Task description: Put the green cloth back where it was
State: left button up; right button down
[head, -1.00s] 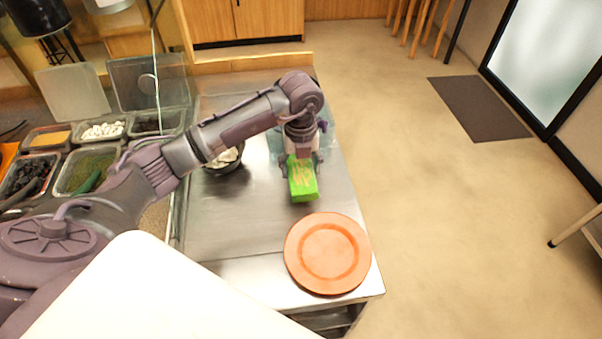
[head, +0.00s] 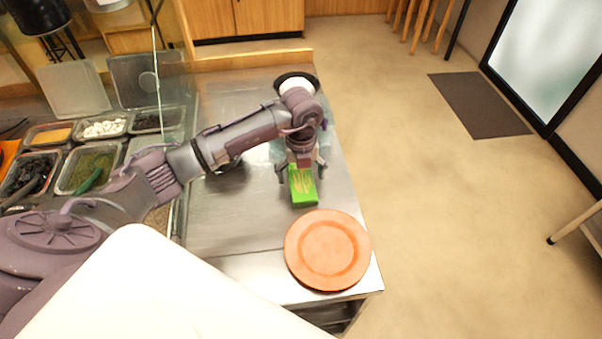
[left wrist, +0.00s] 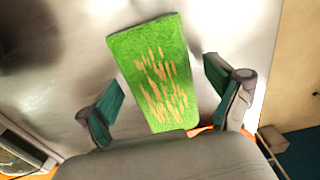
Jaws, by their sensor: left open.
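The green cloth (head: 304,192), a folded block with tan markings, lies on the metal counter (head: 240,222) just behind the orange plate (head: 327,250). My left gripper (head: 301,172) is above the cloth, with its fingers spread on either side of it. In the left wrist view the cloth (left wrist: 150,70) shows between the two open green-padded fingers, with a gap on each side. My right gripper is not in view.
Food trays (head: 88,168) with toppings stand on the left, behind a glass pane. A dark bowl (head: 231,165) is mostly hidden under my left arm. The counter's right edge drops to open floor (head: 450,220).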

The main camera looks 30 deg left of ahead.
aim_at(301, 175)
pick_arm(q)
jog(key=shift+r, duration=0.55)
notch_tip(301, 175, up, 11)
jog(key=b, duration=0.2)
jog(key=shift+r, duration=0.15)
